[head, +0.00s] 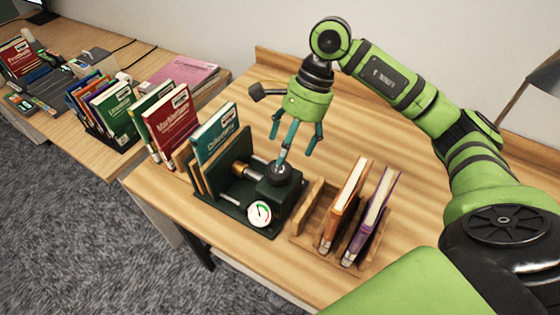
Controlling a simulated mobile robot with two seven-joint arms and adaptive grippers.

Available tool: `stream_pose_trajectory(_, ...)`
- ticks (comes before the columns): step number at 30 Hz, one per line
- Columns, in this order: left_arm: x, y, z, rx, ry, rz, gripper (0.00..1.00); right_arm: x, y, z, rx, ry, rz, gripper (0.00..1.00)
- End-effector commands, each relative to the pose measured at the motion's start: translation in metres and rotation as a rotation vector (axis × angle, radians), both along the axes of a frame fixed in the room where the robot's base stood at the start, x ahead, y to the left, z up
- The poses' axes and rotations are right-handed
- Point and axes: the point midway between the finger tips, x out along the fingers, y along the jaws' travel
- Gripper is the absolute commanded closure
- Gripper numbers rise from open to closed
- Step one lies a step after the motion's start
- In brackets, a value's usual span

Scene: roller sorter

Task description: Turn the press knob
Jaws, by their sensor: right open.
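The press (263,197) is a dark green device on the wooden table, with a round white gauge (260,213) at its front. A brass cylinder (241,169) points from its block toward the books on its left. A dark round knob (281,172) sits on top of the block. My right gripper (292,145) points down just above this knob with its teal fingers spread and empty. One finger overlaps the knob's top in the head view; I cannot tell whether it touches. My left gripper is out of view.
A wooden rack (310,221) with an orange book (344,205) and a purple book (371,215) stands right of the press. A teal book (215,135) and a red book (171,124) stand left of it. The table behind is clear.

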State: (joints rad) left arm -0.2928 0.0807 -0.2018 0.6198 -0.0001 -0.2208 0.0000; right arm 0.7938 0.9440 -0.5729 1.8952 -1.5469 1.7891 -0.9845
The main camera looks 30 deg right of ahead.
Motion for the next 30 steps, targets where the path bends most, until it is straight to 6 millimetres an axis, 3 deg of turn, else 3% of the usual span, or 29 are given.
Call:
stream_pose_trajectory(3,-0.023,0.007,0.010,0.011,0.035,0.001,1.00,-0.003,0.007,-0.013,0.002,0.007,0.002,0.20)
stream_pose_trajectory(6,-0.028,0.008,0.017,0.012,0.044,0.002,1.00,-0.004,0.013,-0.027,0.002,0.007,0.002,0.20)
stream_pose_trajectory(16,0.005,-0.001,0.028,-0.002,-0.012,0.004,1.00,-0.005,0.024,-0.057,0.001,0.002,0.000,0.20)
stream_pose_trajectory(23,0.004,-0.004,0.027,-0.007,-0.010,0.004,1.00,-0.004,0.024,-0.058,0.000,0.001,-0.001,0.20)
stream_pose_trajectory(27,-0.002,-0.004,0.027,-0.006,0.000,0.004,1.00,-0.004,0.024,-0.057,0.001,0.001,0.000,0.75)
stream_pose_trajectory(30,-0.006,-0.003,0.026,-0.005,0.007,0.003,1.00,-0.004,0.024,-0.057,0.002,0.000,0.000,0.75)
